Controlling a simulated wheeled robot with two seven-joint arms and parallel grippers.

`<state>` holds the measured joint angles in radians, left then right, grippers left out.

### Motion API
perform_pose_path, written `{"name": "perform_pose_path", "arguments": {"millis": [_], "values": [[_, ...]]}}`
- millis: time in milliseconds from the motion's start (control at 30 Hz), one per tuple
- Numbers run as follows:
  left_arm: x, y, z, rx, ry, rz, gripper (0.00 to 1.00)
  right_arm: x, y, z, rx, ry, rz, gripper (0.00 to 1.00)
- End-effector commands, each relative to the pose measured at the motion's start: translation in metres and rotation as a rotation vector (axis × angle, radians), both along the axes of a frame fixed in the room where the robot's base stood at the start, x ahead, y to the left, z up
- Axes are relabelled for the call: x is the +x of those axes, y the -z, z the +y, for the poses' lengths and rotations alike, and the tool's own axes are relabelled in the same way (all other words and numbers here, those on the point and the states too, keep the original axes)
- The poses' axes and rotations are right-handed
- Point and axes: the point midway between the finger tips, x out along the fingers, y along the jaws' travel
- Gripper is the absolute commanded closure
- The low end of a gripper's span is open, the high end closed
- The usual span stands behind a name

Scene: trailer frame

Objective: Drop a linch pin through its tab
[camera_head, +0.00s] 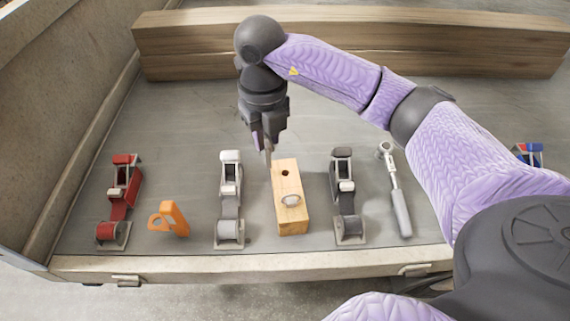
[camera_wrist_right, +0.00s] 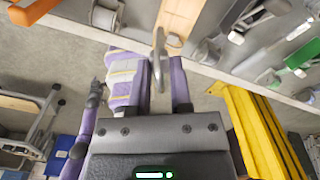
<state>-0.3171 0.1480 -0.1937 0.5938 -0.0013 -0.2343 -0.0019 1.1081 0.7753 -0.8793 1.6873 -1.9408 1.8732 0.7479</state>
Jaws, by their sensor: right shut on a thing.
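My right gripper (camera_head: 262,145) is over the truck bed, pointing down, at the far left corner of a light wooden block (camera_head: 289,217). In the right wrist view its fingers (camera_wrist_right: 166,85) are shut on a grey metal pin (camera_wrist_right: 158,45). The pin's lower end is close to the block, and I cannot tell whether it touches. The block has a dark round hole (camera_head: 285,173) in its top and a round silver piece (camera_head: 290,200) nearer its front. No separate tab can be made out. My left gripper cannot be made out.
A red ratchet buckle (camera_head: 120,195), an orange part (camera_head: 171,219), grey buckles (camera_head: 230,195) (camera_head: 345,195) and a ratchet wrench (camera_head: 395,190) lie along the bed's front edge (camera_head: 200,265). Long timbers (camera_head: 440,40) lie behind. The bed between is clear.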

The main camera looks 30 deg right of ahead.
Motion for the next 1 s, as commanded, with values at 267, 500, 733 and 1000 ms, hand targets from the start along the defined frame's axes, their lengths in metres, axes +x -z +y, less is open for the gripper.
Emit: {"name": "perform_pose_path", "arguments": {"millis": [267, 500, 733, 1000], "values": [[0.001, 0.003, 0.000, 0.000, -0.001, 0.001, 0.19, 0.011, 0.015, -0.025, -0.001, 1.011, 0.003, 1.00], [0.000, 0.005, 0.000, 0.001, -0.002, 0.004, 0.19, 0.015, 0.025, -0.043, -0.002, 1.742, 0.002, 1.00], [-0.001, 0.005, 0.000, 0.001, -0.002, 0.006, 0.19, 0.016, 0.029, -0.049, -0.001, 1.990, 0.000, 1.00], [-0.005, 0.007, 0.000, 0.001, -0.002, 0.013, 0.19, 0.016, 0.035, -0.049, -0.002, 1.990, 0.001, 1.00]]}}
